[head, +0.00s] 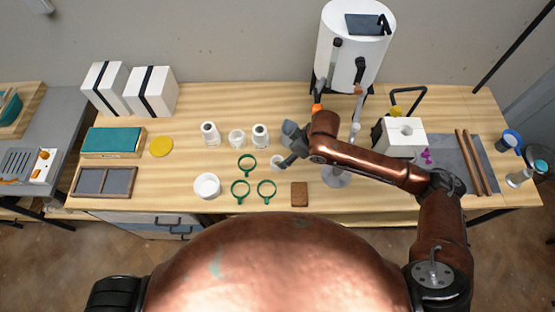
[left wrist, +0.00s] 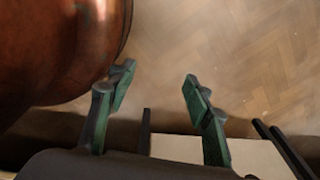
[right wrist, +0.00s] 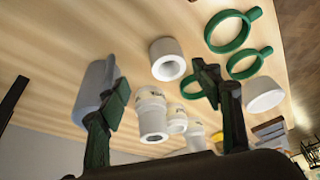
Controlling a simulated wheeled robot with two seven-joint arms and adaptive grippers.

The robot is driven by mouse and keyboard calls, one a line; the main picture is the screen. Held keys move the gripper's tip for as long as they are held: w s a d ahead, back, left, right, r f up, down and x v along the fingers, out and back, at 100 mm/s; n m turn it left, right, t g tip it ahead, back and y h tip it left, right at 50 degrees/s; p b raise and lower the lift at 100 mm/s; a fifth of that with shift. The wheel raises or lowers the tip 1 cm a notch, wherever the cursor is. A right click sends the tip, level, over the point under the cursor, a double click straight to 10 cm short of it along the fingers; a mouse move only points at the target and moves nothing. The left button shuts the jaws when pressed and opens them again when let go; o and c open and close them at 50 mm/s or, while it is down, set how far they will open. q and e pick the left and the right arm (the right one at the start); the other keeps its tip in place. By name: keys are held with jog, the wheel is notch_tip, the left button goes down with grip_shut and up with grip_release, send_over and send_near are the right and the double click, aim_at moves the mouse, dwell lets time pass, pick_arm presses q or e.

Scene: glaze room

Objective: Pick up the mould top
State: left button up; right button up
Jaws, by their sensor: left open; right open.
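The mould top appears to be the white block (head: 404,131) with a round hole, at the right of the table in the head view. Behind my right forearm, its lower part is partly hidden, so I cannot tell where it meets a lower half. My right gripper (head: 289,160) is well left of it, over the middle of the table. In the right wrist view the right gripper (right wrist: 162,88) is open and empty. The left gripper (left wrist: 158,84) is open and empty, low over the floor beside my copper body; the head view does not show it.
Near my right gripper stand a white cup (right wrist: 166,58), a grey-blue cylinder (right wrist: 94,88), white bottles (head: 209,134) and green rings (head: 240,190). A white kiln (head: 345,55) stands behind. Wooden sticks (head: 474,162) lie right of the block. Strapped white blocks (head: 150,92) stand back left.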

jog(key=a+f, duration=0.1)
jog(key=f, duration=0.1)
jog(key=a+f, duration=0.2)
jog(key=f, duration=0.1)
jog(key=shift+w+a+f+b, duration=0.3)
jog(key=shift+a+b, duration=0.1)
jog(key=shift+a+f, duration=0.15)
jog(key=shift+f, duration=0.2)
jog(key=shift+w+f, duration=0.1)
jog(key=shift+f, duration=0.05)
pick_arm(q)
jog(key=shift+s+a+f, duration=0.1)
jog(key=shift+s+f, duration=0.4)
jog(key=shift+s, duration=0.15)
pick_arm(e)
jog(key=c, duration=1.4)
